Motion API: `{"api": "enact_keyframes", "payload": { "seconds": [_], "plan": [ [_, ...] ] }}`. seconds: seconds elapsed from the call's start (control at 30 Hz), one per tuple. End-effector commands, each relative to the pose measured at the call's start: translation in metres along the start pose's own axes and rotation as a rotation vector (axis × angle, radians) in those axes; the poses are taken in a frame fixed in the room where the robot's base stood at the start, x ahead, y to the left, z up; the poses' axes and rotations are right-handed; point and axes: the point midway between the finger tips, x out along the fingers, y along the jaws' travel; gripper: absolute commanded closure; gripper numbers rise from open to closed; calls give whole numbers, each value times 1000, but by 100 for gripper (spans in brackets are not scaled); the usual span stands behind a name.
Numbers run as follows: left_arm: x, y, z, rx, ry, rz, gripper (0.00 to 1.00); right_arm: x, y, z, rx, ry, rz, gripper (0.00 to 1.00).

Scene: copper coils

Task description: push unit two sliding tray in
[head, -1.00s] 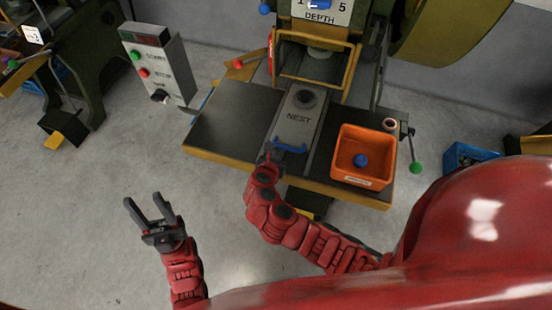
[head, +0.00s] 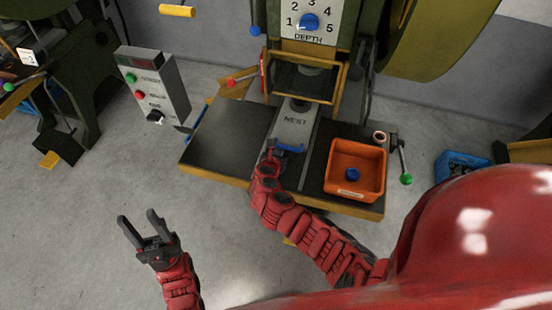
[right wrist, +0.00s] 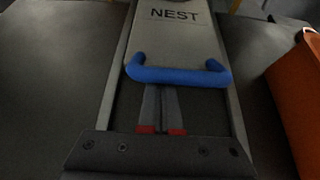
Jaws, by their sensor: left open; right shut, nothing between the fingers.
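The sliding tray (head: 296,122) is a grey plate marked NEST, lying in a dark channel on the press table. Its far end reaches the press opening. Its blue handle (head: 289,149) faces me and also shows in the right wrist view (right wrist: 178,76). My right gripper (head: 270,147) is shut and empty, close to the handle's near side. In the right wrist view its red-tipped fingers (right wrist: 161,131) point at the handle from just below it; contact is unclear. My left gripper (head: 143,228) is open and empty over the floor, left of the table.
An orange bin (head: 356,169) with a blue knob-like piece stands right of the channel. A green-tipped lever (head: 405,178) is at the table's right edge. A grey button box (head: 153,84) stands at left. The table's left half (head: 228,138) is bare.

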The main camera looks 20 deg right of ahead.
Motion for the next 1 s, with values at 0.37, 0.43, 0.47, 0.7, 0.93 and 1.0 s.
{"api": "enact_keyframes", "payload": {
  "seconds": [0.37,0.43,0.47,0.7,0.93,1.0],
  "plan": [
    [2,0,0,0,0,0,52,76,-2,41,3,1,-6,100],
    [-2,0,0,0,0,0,52,86,-1,46,4,1,-6,100],
    [-4,0,1,0,0,0,52,90,-2,48,3,2,-5,100],
    [-18,1,3,0,0,0,52,117,-1,63,2,2,-6,100],
    [-28,1,5,0,0,0,52,132,-1,74,3,1,-2,100],
    [-29,1,5,0,0,0,52,135,-1,76,2,1,-2,100]
  ]
}}
